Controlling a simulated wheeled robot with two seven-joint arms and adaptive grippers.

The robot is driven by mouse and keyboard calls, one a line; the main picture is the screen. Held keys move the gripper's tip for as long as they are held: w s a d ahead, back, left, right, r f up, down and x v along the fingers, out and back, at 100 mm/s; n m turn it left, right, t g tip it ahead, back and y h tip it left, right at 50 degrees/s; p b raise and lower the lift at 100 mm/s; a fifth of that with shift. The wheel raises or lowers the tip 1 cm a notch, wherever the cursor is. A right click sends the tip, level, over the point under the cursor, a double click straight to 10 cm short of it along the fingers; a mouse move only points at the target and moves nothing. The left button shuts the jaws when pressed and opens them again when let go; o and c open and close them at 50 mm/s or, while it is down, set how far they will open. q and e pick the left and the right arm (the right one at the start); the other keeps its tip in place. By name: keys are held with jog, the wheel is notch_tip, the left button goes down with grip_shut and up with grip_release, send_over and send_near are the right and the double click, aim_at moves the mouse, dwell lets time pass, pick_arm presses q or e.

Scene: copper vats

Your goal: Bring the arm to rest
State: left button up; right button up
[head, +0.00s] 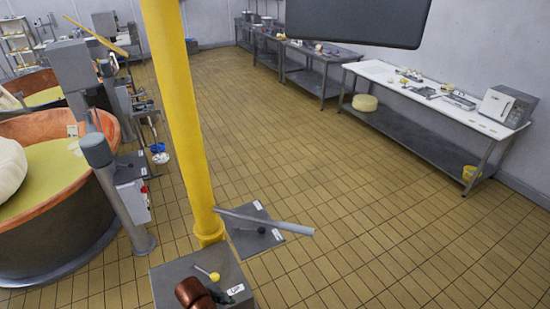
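The yellow post (175,110) stands upright in front of me, left of centre. A grey bar (265,221) sticks out to the right near its foot, slightly tilted down. Another yellow beam (95,36) runs slanted at the upper left, by a grey column (70,66). I cannot tell which of these is the arm that the task names. Neither of my grippers can be made out in this view.
A copper vat (75,205) with yellowish contents and a white bulky thing (10,168) stands left. A grey box with a yellow knob (214,276) is at the bottom. A white-topped table (385,74) lines the right wall. The tiled floor (310,160) between is clear.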

pick_arm(q)
jog(key=s+a+f+n+t+y, duration=0.1)
jog(key=s+a+n+y, duration=0.3)
jog(key=s+a+n, duration=1.35)
jog(key=s+a+f+m+g+b, duration=0.15)
jog(key=f+b, duration=0.25)
jog(key=f, duration=1.5)
jog(key=s+f+m+t+b, duration=0.1)
jog(key=s+f+m+b, duration=0.3)
jog(key=f, duration=1.5)
jog(key=s+f+g+b, duration=0.1)
jog(key=s+f+b, duration=0.3)
jog(key=s+f, duration=0.5)
jog(key=s+f+n+g+b, duration=0.1)
jog(key=s+f+b, duration=0.2)
jog(key=s+f, duration=0.6)
notch_tip(320, 180, down, 8)
jog(key=shift+s+d+r+b, duration=0.2)
jog(key=shift+s+b, duration=0.1)
jog(key=shift+b, duration=0.1)
